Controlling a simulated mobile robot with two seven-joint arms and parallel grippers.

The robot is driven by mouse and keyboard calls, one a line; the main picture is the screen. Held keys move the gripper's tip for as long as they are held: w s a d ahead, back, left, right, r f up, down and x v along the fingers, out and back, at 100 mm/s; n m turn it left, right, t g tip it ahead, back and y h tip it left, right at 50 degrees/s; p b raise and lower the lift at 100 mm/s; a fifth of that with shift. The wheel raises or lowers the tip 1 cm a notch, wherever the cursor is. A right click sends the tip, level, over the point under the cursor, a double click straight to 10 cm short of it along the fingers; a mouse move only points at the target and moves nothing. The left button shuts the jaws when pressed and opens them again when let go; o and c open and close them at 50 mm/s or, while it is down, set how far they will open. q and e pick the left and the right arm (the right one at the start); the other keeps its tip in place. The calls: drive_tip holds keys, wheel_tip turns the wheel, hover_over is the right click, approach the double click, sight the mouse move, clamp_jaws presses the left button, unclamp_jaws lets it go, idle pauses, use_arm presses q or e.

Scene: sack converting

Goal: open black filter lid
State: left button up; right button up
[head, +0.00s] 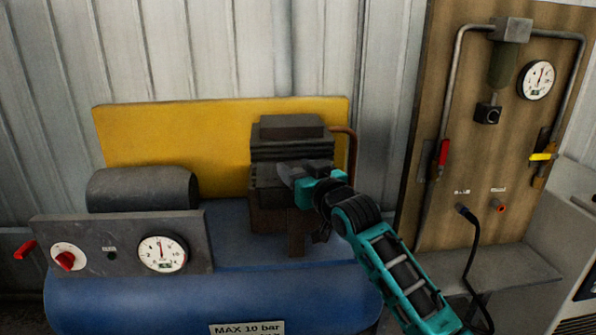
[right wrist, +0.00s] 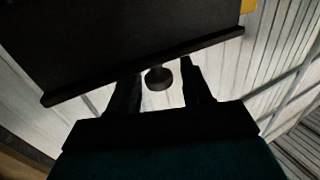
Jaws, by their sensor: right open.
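The black filter housing (head: 291,150) stands on the blue compressor tank, with a flat dark lid-like block (head: 291,127) on top that looks closed. My right gripper (head: 288,174) is in front of the housing's ribbed face. In the right wrist view a large dark panel (right wrist: 130,40) fills the top, with a small round dark knob (right wrist: 159,78) below its lower edge. The knob appears between the two spread fingers of my right gripper (right wrist: 161,72), with gaps on both sides. Contact cannot be told. My left gripper is not in view.
The blue tank (head: 240,290) carries a grey panel (head: 110,246) with a gauge and red knob. A yellow board (head: 185,150) stands behind. A copper pipe (head: 352,150) runs right of the housing. A wooden board (head: 480,130) with pipes and valves stands at the right.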

drive_tip(key=shift+c, duration=0.3)
clamp_jaws()
